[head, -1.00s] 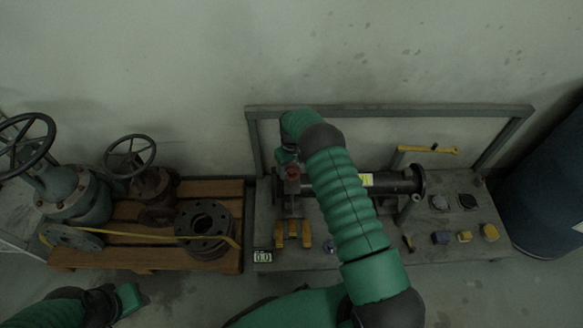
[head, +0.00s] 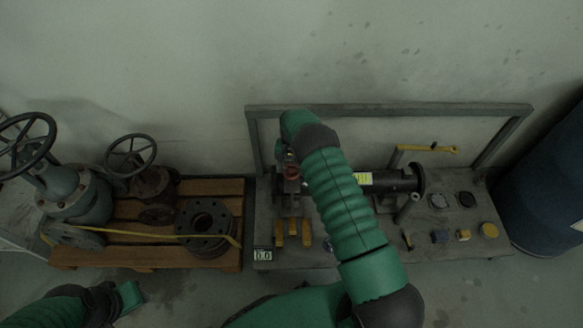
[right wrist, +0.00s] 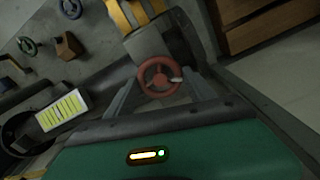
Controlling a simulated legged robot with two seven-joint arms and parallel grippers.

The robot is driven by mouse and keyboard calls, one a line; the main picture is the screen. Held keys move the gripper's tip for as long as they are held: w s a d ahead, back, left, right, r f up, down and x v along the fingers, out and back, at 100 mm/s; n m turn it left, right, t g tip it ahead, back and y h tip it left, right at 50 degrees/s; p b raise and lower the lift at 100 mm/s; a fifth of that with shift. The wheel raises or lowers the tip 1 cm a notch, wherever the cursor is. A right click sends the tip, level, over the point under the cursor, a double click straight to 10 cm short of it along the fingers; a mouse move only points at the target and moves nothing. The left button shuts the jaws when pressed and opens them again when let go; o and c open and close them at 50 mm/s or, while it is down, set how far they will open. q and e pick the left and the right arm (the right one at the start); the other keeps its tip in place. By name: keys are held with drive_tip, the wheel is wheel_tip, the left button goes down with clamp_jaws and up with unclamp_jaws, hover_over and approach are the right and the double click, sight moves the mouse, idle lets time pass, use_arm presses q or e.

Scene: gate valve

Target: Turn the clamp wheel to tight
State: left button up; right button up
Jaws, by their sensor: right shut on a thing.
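The clamp wheel is a small red handwheel (head: 291,174) at the left end of the dark pipe on the bench. In the right wrist view the red wheel (right wrist: 160,77) lies between the two grey fingers. My right gripper (head: 288,160) reaches it from above and is shut on it; my arm partly hides the hold. Yellow clamp parts (head: 293,233) stand in front of the wheel. They also show at the top of the right wrist view (right wrist: 136,13). My left gripper (head: 128,298) hangs low at the left, away from the bench, its jaws unclear.
The dark pipe (head: 395,182) runs right along the bench (head: 345,262). A small display (head: 262,255) reads about 0.0. A pallet (head: 225,262) with valves stands left, a blue drum (head: 548,190) right.

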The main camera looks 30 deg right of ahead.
sight(292, 170)
drive_tip(key=shift+w+r+m, duration=0.1)
drive_tip(key=shift+m, duration=0.2)
idle(0.4)
drive_tip(key=o, duration=1.4)
drive_tip(key=shift+c, duration=0.2)
wheel_tip(292, 170, up, 17)
drive_tip(key=p, duration=0.6)
drive_tip(key=shift+f, duration=0.2)
